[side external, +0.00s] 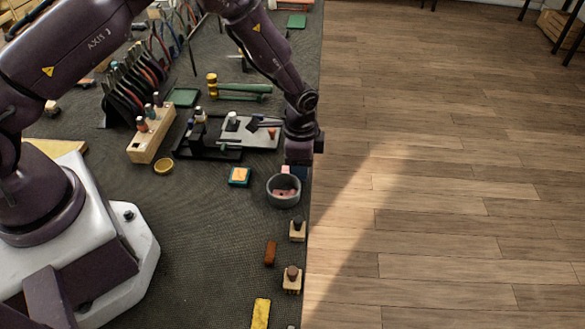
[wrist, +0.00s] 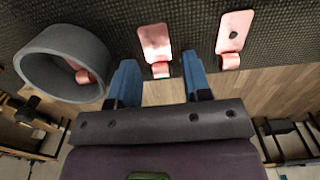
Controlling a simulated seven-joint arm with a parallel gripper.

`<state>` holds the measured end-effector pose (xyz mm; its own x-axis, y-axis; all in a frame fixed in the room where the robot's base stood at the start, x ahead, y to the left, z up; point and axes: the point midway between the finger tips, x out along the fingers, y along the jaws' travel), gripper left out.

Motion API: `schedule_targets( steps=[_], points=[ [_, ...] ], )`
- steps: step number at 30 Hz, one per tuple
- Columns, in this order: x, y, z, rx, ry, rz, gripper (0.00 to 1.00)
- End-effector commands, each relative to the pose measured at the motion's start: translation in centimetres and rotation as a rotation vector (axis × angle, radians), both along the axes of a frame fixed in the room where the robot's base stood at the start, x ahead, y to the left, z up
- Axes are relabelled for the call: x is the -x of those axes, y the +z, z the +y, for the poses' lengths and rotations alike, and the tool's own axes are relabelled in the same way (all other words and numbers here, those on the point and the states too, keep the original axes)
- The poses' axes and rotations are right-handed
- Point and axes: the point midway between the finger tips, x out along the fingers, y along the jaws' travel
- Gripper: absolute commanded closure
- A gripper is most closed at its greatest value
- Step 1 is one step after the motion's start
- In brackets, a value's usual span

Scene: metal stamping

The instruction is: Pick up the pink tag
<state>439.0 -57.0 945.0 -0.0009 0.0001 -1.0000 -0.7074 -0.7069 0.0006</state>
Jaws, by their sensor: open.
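In the wrist view a pink tag (wrist: 154,38) lies on the dark mat, ahead of and between the two blue fingers of my gripper (wrist: 158,60). Its near end is bent or folded. A second pink tag (wrist: 235,30) with a dark spot lies to the right, outside the fingers. More pink shows inside a round grey bowl (wrist: 97,52) to the left. In the side view my gripper (side external: 299,170) is low beside the bowl (side external: 284,204), at the mat's right edge, and a bit of pink shows by it. My gripper is open with nothing held.
A yellow-and-teal block (side external: 239,176) and a yellow round tin (side external: 163,167) lie left of the bowl. Small wooden-based stamps (side external: 297,231) stand in front of it. A tool tray (side external: 262,133) lies behind. The bench edge is close on the right, with wooden floor beyond.

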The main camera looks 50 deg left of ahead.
Motion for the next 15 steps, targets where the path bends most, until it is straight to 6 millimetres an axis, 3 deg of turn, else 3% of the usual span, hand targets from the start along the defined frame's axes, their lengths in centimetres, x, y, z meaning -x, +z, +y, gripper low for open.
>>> schedule_targets(
  steps=[4, 9, 10, 15],
  points=[
    [-0.03, 0.05, 0.0, 0.0, 0.0, -0.001, 0.58],
    [-0.03, 0.07, 0.0, 0.0, 0.0, -0.001, 0.97],
    [-0.03, 0.07, 0.0, 0.0, 0.0, -0.001, 1.0],
    [-0.03, 0.08, 0.0, 0.0, 0.0, -0.001, 1.0]
  ],
)
